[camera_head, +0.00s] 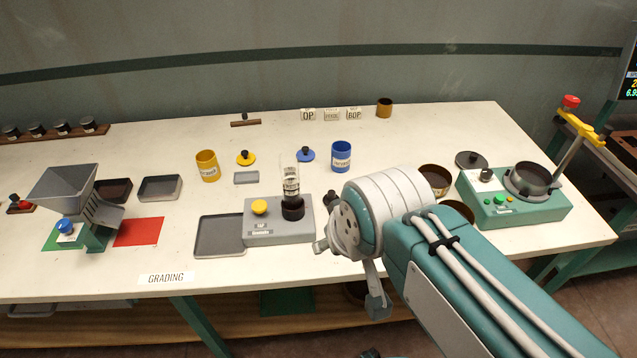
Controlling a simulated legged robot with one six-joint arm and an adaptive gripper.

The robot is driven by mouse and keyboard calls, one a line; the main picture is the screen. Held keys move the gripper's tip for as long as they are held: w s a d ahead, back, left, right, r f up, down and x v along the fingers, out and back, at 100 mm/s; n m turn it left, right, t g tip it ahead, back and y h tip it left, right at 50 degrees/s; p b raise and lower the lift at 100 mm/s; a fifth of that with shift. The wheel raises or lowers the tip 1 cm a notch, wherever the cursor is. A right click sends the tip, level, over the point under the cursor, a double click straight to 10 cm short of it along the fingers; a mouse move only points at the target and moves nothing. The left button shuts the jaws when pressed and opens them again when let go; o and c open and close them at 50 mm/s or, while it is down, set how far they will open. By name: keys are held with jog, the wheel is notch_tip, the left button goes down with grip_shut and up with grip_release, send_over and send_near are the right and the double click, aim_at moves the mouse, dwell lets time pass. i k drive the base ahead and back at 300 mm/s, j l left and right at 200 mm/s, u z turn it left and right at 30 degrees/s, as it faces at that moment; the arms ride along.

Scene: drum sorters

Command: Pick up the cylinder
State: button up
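A clear cylinder (291,184) with dark markings stands upright in a black round holder (292,208) on a grey device (278,229) with a yellow button. My gripper (347,274) is at the table's front edge, to the right of and nearer than the cylinder. Its fingers are spread wide apart, one toward the grey device and one hanging down over the edge. Nothing shows between them. My wrist hides part of the table behind it.
A yellow canister (207,166) and a blue canister (341,156) stand behind the cylinder, with matching lids nearby. A grey tray (220,236) lies left of the device. A green machine (514,206) stands at right.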

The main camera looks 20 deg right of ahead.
aim_at(289, 162)
jog(key=i+j, duration=0.1)
jog(key=j, duration=0.55)
jog(key=j+z, duration=0.15)
jog(key=j, duration=0.5)
jog(key=j+z, duration=0.15)
jog(key=z, duration=1.35)
jog(key=i+j, duration=0.05)
